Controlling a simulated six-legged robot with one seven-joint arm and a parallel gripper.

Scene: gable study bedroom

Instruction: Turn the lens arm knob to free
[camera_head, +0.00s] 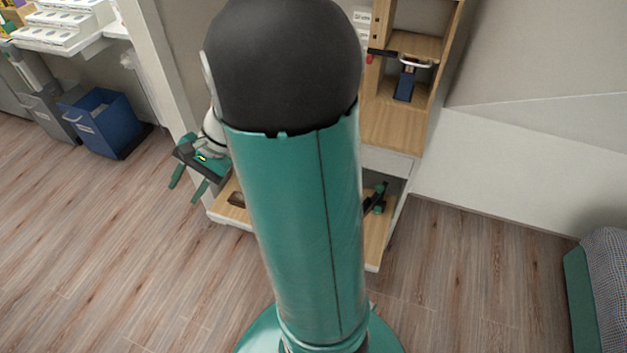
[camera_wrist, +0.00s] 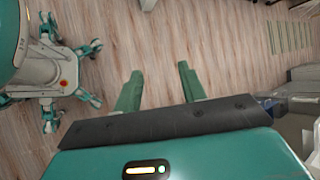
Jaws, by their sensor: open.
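My gripper (camera_head: 187,188) is open and empty. In the head view it hangs left of my teal arm, over the floor at the left side of the wooden shelf unit. In the wrist view its two green fingers (camera_wrist: 159,82) stand apart with bare floor between them. I cannot make out the lens arm knob in either view. A small dark and green device (camera_head: 377,198) sits on the low wooden shelf, partly behind my arm. I cannot tell whether it carries the knob.
My arm hides much of the shelf unit (camera_head: 395,122). A blue item with a pale handle (camera_head: 404,84) stands in its upper compartment. A blue bin (camera_head: 104,122) stands at the left. A bed (camera_head: 606,275) is at the right edge. The wooden floor (camera_head: 110,245) in front is clear.

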